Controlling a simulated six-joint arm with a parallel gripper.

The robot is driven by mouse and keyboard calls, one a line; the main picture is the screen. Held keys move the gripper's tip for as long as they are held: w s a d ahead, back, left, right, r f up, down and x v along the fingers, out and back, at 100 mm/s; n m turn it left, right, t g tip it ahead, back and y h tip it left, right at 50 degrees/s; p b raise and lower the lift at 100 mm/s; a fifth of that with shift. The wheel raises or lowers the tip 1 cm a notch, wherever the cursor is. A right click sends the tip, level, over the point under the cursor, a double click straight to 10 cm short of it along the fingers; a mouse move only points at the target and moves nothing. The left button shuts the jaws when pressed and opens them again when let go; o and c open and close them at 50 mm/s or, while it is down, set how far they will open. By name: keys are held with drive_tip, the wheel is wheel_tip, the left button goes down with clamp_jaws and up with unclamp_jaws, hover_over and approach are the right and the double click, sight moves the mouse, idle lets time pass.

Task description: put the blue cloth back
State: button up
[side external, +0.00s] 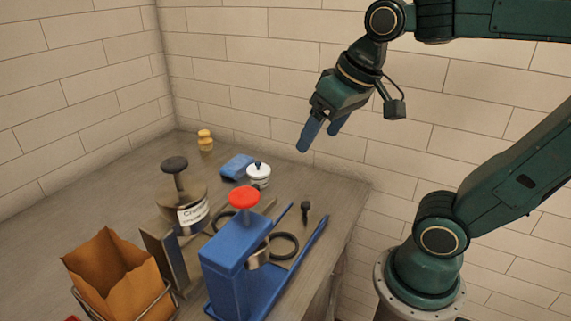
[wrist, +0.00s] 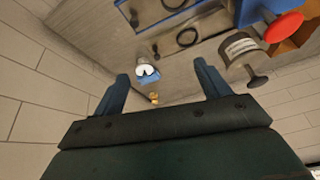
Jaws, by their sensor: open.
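The blue cloth (side external: 237,166) lies folded on the counter near the back wall, just behind and left of a small white pot with a dark knob (side external: 259,176). My gripper (side external: 317,139) is open and empty, in the air to the right of the cloth and above counter height. The wrist view shows its two blue fingers (wrist: 161,70) spread wide, with the cloth and pot between them in the picture, well beyond the tips.
A labelled jar (side external: 193,216) with a dark knob and a brown paper bag (side external: 112,272) stand left. A small yellow object (side external: 205,141) is at the back.

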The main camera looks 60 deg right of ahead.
drive_tip(key=s+f, duration=0.1)
drive_tip(key=s+f+n, duration=0.1)
drive_tip(key=s, duration=0.1)
drive_tip(key=s+a+n, duration=0.1)
drive_tip(key=shift+s+f+t, duration=0.4)
